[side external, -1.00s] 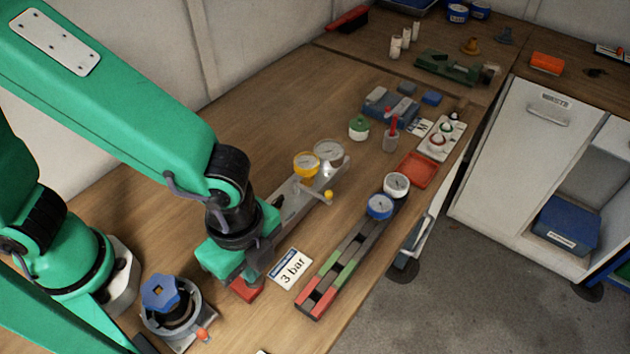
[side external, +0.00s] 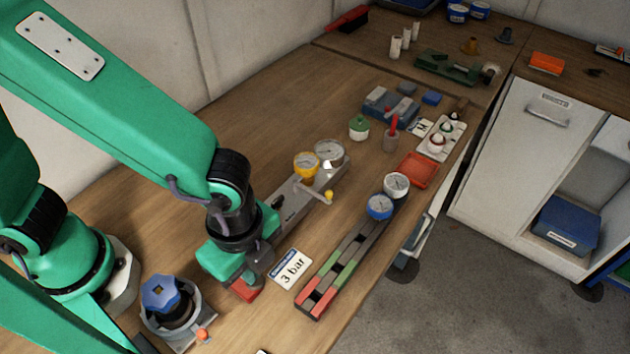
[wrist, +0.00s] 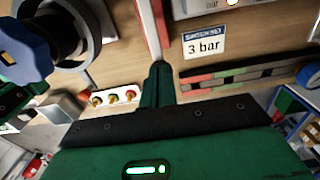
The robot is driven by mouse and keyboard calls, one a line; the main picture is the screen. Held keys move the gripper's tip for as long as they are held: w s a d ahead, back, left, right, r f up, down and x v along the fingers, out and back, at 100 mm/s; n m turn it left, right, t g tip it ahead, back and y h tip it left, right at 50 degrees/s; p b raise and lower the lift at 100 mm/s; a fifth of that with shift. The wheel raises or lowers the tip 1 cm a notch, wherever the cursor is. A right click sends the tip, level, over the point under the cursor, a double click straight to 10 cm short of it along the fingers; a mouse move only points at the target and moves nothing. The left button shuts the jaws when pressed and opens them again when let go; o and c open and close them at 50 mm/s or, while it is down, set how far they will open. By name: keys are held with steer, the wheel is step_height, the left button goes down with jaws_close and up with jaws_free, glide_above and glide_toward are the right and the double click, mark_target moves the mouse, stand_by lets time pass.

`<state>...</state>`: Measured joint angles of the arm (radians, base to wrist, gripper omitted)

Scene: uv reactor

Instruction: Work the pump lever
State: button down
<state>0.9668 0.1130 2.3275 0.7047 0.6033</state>
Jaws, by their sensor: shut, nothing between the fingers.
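The grey pump unit (side external: 297,205) lies on the bench with a yellow-rimmed gauge (side external: 306,165) and a grey gauge (side external: 329,152) at its far end. A small arm with a yellow knob (side external: 328,195) sticks out from its side. A red grip (side external: 245,291), apparently the pump lever's end, shows just below my gripper (side external: 252,279). In the wrist view my gripper (wrist: 159,72) is shut and empty, with a red-edged pale bar (wrist: 149,30) running past its tips. I cannot tell whether they touch. My wrist hides where the lever meets the pump.
A "3 bar" card (side external: 290,268) lies right of my gripper. Beyond it is a red, green and grey strip (side external: 335,270) with a blue gauge (side external: 380,207) and a white gauge (side external: 396,185). A blue-knobbed valve (side external: 165,295) stands front left.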

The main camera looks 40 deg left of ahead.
steer(key=shift+r, duration=1.75)
steer(key=shift+r, duration=0.1)
step_height(320, 180, up, 6)
steer(key=shift+f, duration=0.1)
stand_by(0.3)
steer(key=shift+w, duration=0.1)
steer(key=w+a+r+n+t, duration=0.1)
steer(key=a+r+n+t, duration=0.1)
steer(key=a+n, duration=0.4)
steer(key=w+a+r+n+t, duration=0.1)
steer(key=w+a+r+n, duration=0.1)
steer(key=a+n, duration=0.4)
steer(key=w+a+r+n+t, duration=0.1)
steer(key=a+n, duration=0.5)
steer(key=a, duration=0.7)
steer(key=shift+w+a+r+t, duration=0.2)
steer(key=shift+w+r+t, duration=0.15)
steer(key=shift+r+t, duration=0.6)
steer(key=shift+r, duration=0.15)
